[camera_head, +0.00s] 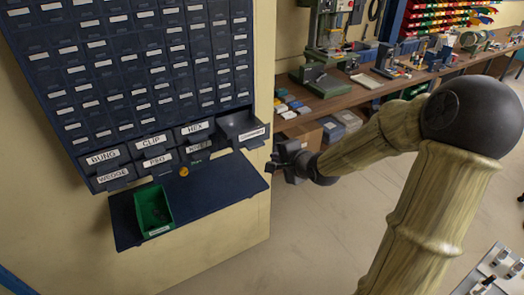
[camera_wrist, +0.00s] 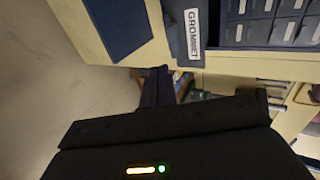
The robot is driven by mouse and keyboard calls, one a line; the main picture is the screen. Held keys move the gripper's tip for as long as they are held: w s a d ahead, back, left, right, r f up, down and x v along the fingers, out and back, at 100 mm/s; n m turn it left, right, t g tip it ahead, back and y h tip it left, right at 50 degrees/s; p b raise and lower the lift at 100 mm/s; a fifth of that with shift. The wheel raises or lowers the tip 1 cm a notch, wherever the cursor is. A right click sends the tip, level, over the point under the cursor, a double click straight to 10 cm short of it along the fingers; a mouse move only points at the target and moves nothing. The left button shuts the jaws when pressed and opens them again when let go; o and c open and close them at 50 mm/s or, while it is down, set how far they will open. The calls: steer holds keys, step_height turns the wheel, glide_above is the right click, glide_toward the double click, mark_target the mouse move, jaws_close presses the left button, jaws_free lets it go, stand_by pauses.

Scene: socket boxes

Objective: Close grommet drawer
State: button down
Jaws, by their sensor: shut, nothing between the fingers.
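The grommet drawer (camera_head: 243,127) is pulled out at the lower right corner of the dark blue drawer cabinet, and its open inside shows in the head view. Its white label faces front, and the labelled drawer front also shows in the wrist view (camera_wrist: 193,38) at the top middle. My gripper (camera_head: 273,163) is just below and to the right of the drawer front, apart from it in the head view. In the wrist view the narrow fingers of my gripper (camera_wrist: 157,80) are together and empty, pointing just below the drawer label.
Other labelled drawers, such as CLIP (camera_head: 153,141) and HEX (camera_head: 195,128), sit left of it. A blue shelf (camera_head: 215,180) below holds a green bin (camera_head: 154,210). A wooden workbench (camera_head: 330,103) with tools stands behind.

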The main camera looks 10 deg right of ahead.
steer(key=w+r+p+x, duration=0.1)
steer(key=p+x, duration=0.1)
steer(key=x, duration=0.7)
steer(key=shift+r, duration=0.35)
